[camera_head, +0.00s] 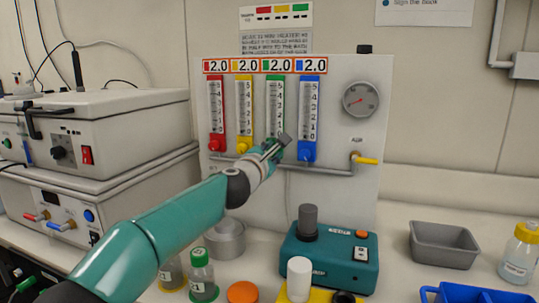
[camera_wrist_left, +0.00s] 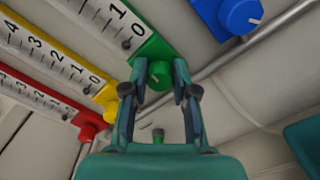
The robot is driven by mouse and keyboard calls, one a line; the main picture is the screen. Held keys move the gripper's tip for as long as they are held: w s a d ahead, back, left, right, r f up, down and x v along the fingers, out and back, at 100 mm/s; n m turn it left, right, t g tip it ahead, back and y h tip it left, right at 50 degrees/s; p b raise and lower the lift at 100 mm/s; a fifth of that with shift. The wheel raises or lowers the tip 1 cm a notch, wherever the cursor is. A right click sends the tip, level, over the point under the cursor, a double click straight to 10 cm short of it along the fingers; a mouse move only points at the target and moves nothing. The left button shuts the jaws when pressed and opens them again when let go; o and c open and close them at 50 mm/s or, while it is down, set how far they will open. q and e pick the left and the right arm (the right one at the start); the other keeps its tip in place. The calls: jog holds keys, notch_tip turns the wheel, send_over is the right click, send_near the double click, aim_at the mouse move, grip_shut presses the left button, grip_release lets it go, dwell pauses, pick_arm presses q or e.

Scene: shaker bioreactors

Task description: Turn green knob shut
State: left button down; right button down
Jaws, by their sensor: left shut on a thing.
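The green knob (camera_wrist_left: 159,76) sits at the foot of the green flow meter (camera_wrist_left: 122,32). In the head view, this green flow meter (camera_head: 276,104) is third in a row of red, yellow, green and blue meters on a wall panel. My left gripper (camera_head: 276,148) reaches in front of the panel and hides most of the green knob. In the left wrist view, the fingers of my left gripper (camera_wrist_left: 161,72) are closed on the knob from both sides. My right gripper is not in view.
The blue knob (camera_head: 306,151) is close on the right, the yellow knob (camera_head: 243,146) and red knob (camera_head: 216,142) on the left. A pipe (camera_head: 325,171) runs below to a yellow-handled valve (camera_head: 365,159). A teal device (camera_head: 330,258) and bottles stand below.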

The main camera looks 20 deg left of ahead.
pick_arm(q)
jog(key=shift+w+f+n, duration=0.1)
jog(key=shift+f+n, duration=0.4)
jog(key=shift+n, duration=0.6)
jog(key=c, duration=0.9)
grip_release()
jog(key=shift+r, duration=0.25)
jog(key=shift+s, duration=0.2)
jog(key=s, duration=1.1)
jog(key=shift+s+a, duration=0.2)
jog(key=shift+s, duration=0.15)
